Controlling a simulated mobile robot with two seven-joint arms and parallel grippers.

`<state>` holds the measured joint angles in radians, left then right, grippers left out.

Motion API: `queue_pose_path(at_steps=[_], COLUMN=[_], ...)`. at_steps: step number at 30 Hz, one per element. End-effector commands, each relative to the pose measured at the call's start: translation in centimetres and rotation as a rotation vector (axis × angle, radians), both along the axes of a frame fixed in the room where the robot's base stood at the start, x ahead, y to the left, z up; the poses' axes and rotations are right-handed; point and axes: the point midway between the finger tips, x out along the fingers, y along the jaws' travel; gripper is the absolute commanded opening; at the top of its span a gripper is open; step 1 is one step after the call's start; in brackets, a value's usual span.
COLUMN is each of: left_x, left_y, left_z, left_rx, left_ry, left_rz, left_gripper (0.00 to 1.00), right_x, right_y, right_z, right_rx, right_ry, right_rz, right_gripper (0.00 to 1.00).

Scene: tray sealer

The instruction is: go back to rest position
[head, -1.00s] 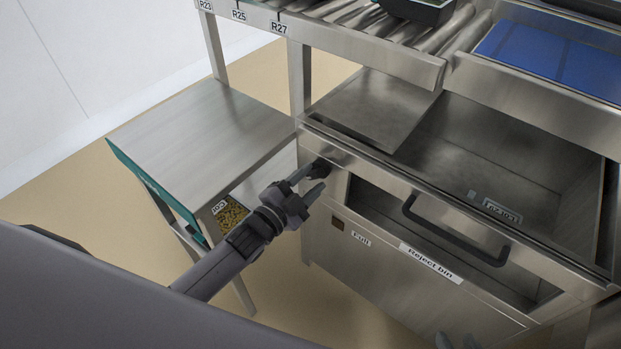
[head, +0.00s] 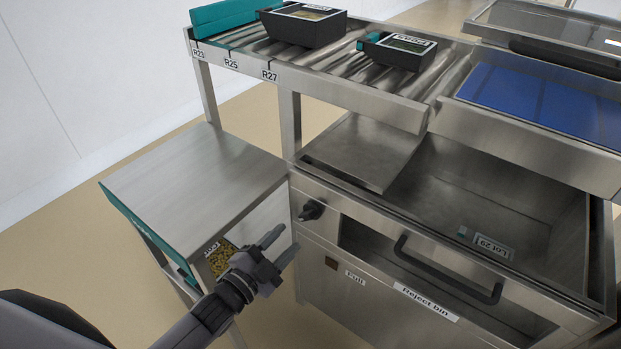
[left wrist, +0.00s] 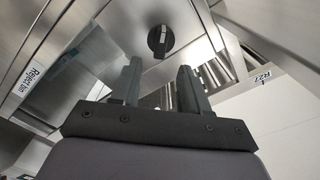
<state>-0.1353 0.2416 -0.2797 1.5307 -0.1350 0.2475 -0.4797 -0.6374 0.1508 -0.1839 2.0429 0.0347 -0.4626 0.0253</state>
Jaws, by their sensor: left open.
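My left gripper (head: 278,247) is open and empty in front of the steel reject bin unit (head: 360,217). It hangs just left of and below the black knob (head: 310,211), apart from it. In the left wrist view, the open fingers (left wrist: 159,88) point toward the unit, and the knob (left wrist: 160,41) shows beyond them with a clear gap. My right gripper is not in view.
A side table (head: 195,185) stands left. Dark trays (head: 303,25) sit on the rollers above, with a blue panel (head: 540,100) at right.

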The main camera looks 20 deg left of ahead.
Motion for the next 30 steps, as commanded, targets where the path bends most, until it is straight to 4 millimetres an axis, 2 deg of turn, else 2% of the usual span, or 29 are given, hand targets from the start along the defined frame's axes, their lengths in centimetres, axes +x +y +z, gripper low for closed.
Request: queue_pose_path(at_steps=[5, 8, 11, 15, 22, 24, 30], left_x=[-0.3, -1.8, -4.6, -9.5, -17.1, -16.6, -16.8], left_y=[0.0, 0.0, 0.1, 0.4, 0.7, 0.9, 1.2], left_z=[-0.2, -1.2, -2.6, -4.4, -5.6, -3.4, 0.1], left_rx=[-0.015, -0.078, -0.195, -0.382, -0.627, -0.618, -0.606], left_ry=[0.02, 0.106, 0.261, 0.505, 0.834, 0.82, 0.811], left_rz=[0.006, 0.034, 0.092, 0.198, 0.376, 0.373, 0.377], left_gripper=[0.45, 0.45, 0.45, 0.45, 0.45, 0.45, 0.45], right_x=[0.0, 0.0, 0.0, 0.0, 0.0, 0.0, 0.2], right_y=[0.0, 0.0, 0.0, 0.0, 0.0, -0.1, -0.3], right_z=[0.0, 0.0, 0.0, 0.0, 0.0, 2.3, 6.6], right_rx=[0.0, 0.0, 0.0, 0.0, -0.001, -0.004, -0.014], right_ry=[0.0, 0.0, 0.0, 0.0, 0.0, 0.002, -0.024], right_rz=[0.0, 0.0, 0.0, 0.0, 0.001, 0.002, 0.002], right_gripper=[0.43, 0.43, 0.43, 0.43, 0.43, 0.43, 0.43])
